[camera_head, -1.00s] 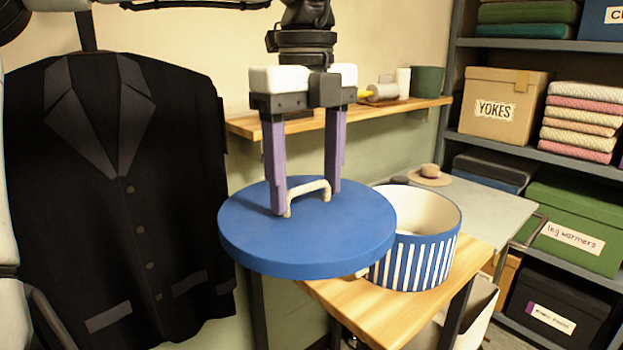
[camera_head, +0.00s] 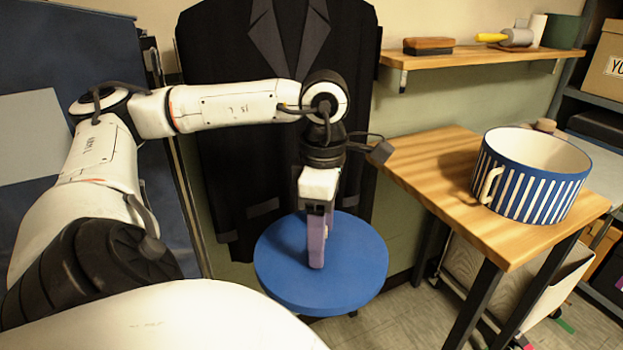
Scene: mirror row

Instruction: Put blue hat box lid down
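The blue hat box lid (camera_head: 350,262) is a flat round disc at the lower middle, left of the wooden table. My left gripper (camera_head: 316,262) points down onto its top, seen side-on with its purple fingers lined up. The lid's pale handle is hidden behind the fingers. The lid has travelled with the gripper, so it appears held by the handle. I cannot tell whether anything supports it from below. The striped blue and white hat box (camera_head: 530,180) stands open on the wooden table (camera_head: 440,170), its cream inside showing. My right gripper is out of view.
The table's left part is bare. A wall shelf (camera_head: 470,55) above carries a brush (camera_head: 428,45) and a roller. A dark jacket (camera_head: 285,100) hangs behind my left arm. A pale bin (camera_head: 500,285) is under the table. A blue panel (camera_head: 70,60) stands at left.

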